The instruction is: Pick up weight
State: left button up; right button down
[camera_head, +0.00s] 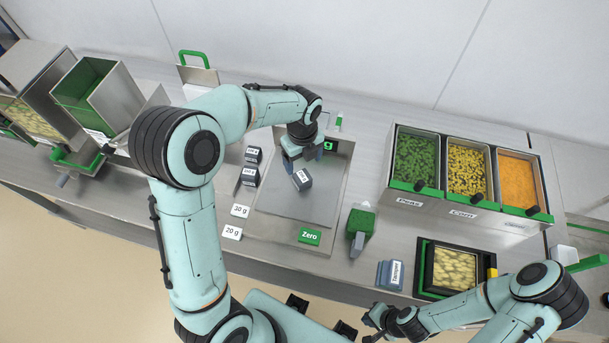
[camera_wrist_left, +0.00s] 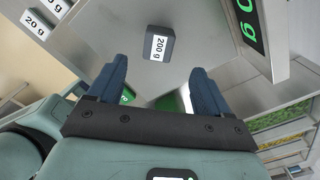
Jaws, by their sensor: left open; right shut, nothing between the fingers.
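A dark block-shaped weight (camera_head: 302,179) with a white label stands on the steel scale plate (camera_head: 295,205). My left gripper (camera_head: 300,153) is over the back part of the plate, just behind the weight. Its blue fingers (camera_wrist_left: 157,82) are apart with nothing between them. My right gripper (camera_head: 374,318) is shut and empty near the counter's front edge, away from the weight.

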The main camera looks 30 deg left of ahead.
aim_at(302, 176)
pick_arm(q)
notch_tip(302, 176, down, 9)
jog(key=shift+s+f, duration=0.1)
jog(key=shift+f, duration=0.1)
dwell(0.3)
jog(key=c, duration=1.3)
jog(key=shift+r, duration=0.1)
